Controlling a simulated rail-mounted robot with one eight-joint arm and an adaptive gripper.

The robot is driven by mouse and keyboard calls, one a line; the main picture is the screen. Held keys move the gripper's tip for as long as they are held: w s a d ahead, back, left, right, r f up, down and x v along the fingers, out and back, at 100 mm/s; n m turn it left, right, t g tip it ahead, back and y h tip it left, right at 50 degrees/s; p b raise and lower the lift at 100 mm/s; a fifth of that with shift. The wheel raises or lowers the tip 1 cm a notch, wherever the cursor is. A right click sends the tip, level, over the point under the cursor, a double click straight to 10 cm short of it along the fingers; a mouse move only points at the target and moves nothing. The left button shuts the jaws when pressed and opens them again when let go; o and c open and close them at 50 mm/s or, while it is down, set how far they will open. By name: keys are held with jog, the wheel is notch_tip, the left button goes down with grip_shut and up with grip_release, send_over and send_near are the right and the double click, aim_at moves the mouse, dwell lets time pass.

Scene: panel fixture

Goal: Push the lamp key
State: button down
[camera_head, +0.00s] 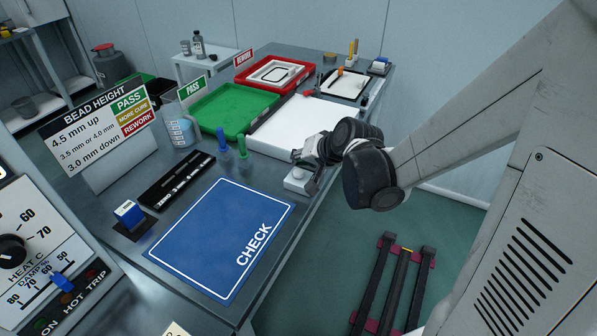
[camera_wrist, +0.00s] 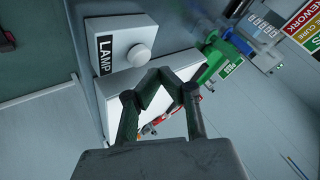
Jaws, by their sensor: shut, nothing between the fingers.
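The lamp key is a round white button (camera_wrist: 139,55) on a small white box with a black LAMP label (camera_wrist: 105,55) in the wrist view. In the head view the white box (camera_head: 295,184) sits at the right edge of the bench, partly hidden by my gripper. My gripper (camera_wrist: 162,74) is shut and empty. In the wrist view its fingertips appear just below and right of the button, with a small gap in the picture. In the head view my gripper (camera_head: 312,183) is right beside the box; whether it touches cannot be told.
A white board (camera_head: 300,125) lies behind the box, with a green tray (camera_head: 228,122) and a red tray (camera_head: 300,84) farther back. Blue and green pegs (camera_head: 242,147) stand to the left. The blue CHECK mat (camera_head: 215,235) lies bare in front.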

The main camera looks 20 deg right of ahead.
aim_at(300, 173)
jog(key=shift+r+p, duration=2.2)
jog(key=shift+r, duration=0.75)
jog(key=s+r+n+h, duration=0.1)
jog(key=s+r, duration=0.3)
jog(key=s, duration=0.6)
jog(key=s+r+n+g+h, duration=0.1)
jog(key=s+r, duration=0.4)
jog(key=s, duration=0.6)
jog(key=n+h, duration=0.1)
jog(key=n, duration=0.1)
jog(key=shift+s+n, duration=0.2)
jog(key=shift+n, duration=0.2)
jog(key=shift+a, duration=0.1)
